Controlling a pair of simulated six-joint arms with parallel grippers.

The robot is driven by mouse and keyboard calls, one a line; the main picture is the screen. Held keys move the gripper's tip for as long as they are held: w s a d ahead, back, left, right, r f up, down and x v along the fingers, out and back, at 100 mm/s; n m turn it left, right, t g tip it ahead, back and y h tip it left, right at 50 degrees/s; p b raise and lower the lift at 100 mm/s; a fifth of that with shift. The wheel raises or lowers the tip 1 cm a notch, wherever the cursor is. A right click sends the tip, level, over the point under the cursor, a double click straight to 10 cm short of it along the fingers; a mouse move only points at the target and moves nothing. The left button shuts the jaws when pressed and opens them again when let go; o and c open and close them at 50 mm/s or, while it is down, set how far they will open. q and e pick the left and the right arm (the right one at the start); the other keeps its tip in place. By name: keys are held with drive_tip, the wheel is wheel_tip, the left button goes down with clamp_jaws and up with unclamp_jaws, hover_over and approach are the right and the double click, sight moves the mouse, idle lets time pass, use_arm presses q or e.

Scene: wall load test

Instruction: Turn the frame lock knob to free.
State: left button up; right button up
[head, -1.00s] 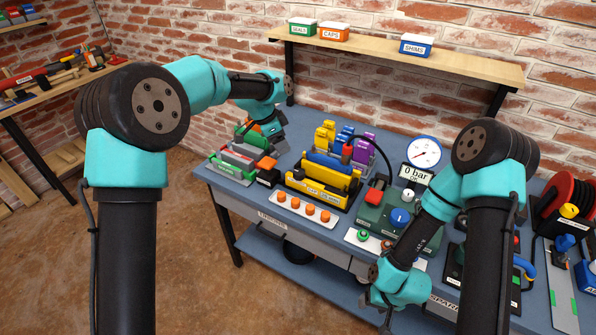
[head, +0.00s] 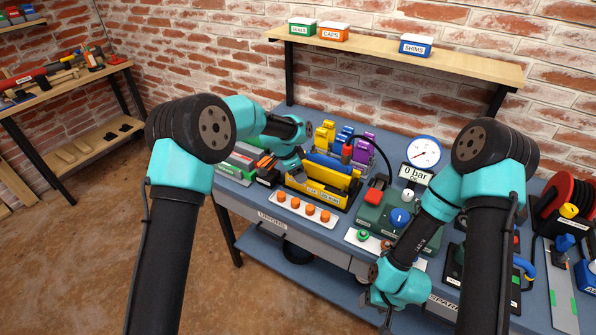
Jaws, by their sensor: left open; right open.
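No label for the frame lock knob is readable, so I cannot tell which knob it is. A blue knob (head: 400,217) sits on the front of the green unit (head: 369,214). Another blue knob (head: 564,242) stands on a grey plate at the far right, and a yellow knob (head: 569,210) is above it by the reel. My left gripper (head: 291,164) is open behind the left end of the yellow rack, its fingers mostly hidden. My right gripper (head: 379,305) is open and empty, low at the bench's front edge, well below the green unit.
A yellow rack (head: 318,196) holds blue and yellow pieces. Orange knobs (head: 311,209) line a white strip before it. A gauge (head: 424,152) and a "0 bar" display (head: 414,177) stand behind the green unit. A red reel (head: 570,190) is at right. A shelf (head: 460,65) hangs above.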

use_arm(q)
drive_tip(key=shift+f, duration=0.1)
drive_tip(key=shift+c, duration=0.4)
drive_tip(key=c, duration=0.8)
drive_tip(key=shift+c, duration=0.2)
drive_tip(key=shift+n, duration=0.5)
drive_tip(key=shift+s+d+n+t+y, duration=0.1)
drive_tip(key=shift+n+t+y, duration=0.55)
drive_tip(key=shift+n, duration=1.05)
drive_tip(key=shift+n+t+y, duration=0.45)
drive_tip(key=shift+n+t, duration=0.2)
drive_tip(key=shift+n, duration=1.65)
drive_tip(key=n+y, duration=0.1)
drive_tip(key=n, duration=0.3)
drive_tip(key=shift+d+n+t+y, duration=0.1)
drive_tip(key=shift+n+t+y, duration=0.2)
drive_tip(key=shift+y, duration=0.1)
drive_tip(key=shift+n+y, duration=0.7)
drive_tip(key=shift+n, duration=1.3)
